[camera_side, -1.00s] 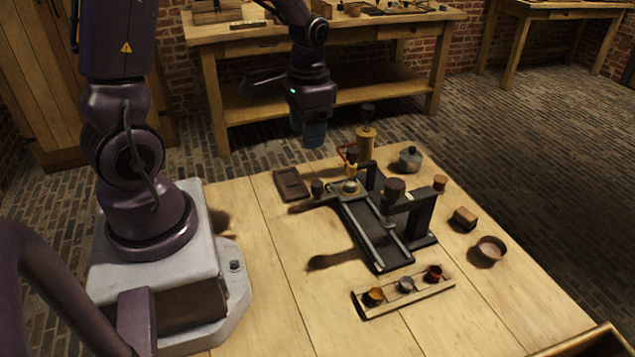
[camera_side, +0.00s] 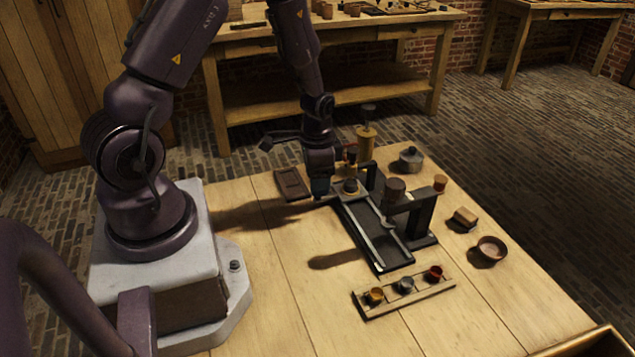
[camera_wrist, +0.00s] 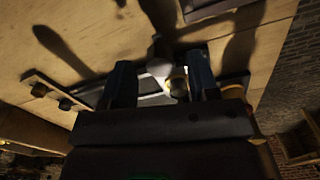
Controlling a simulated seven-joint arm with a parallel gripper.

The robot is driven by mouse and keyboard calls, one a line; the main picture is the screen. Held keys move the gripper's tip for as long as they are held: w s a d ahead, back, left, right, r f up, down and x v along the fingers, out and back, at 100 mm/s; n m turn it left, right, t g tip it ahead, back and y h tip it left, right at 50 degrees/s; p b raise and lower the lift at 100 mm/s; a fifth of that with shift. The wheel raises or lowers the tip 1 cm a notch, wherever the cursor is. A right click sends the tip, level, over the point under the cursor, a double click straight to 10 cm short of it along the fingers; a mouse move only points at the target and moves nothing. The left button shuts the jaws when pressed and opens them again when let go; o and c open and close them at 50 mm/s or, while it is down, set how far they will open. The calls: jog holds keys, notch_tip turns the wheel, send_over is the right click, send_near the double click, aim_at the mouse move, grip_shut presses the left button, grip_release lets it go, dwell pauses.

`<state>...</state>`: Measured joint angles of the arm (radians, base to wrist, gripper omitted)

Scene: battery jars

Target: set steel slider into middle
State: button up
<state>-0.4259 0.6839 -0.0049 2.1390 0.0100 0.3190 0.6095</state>
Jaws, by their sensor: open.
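My gripper (camera_side: 320,188) is low at the far left end of a dark railed frame (camera_side: 378,262). In the wrist view my gripper (camera_wrist: 160,80) has its fingers apart, with a grey rounded piece and a pale yellow-topped piece showing between them. I cannot tell whether the fingers touch either one. A grey-topped dark knob (camera_side: 350,187) stands on the frame beside my gripper. A brown round piece (camera_side: 395,189) sits on the frame's raised right part. A bright metal strip runs along the frame. I cannot tell which piece is the steel slider.
A wooden rack (camera_side: 381,309) in front holds a yellow, a grey and a red small cup. A dark tray (camera_side: 291,184) lies left. The table's front left is clear.

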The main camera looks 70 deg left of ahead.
jog(key=shift+f, duration=0.75)
grip_shut()
jog(key=d, duration=0.8)
grip_release()
jog(key=shift+r, duration=0.15)
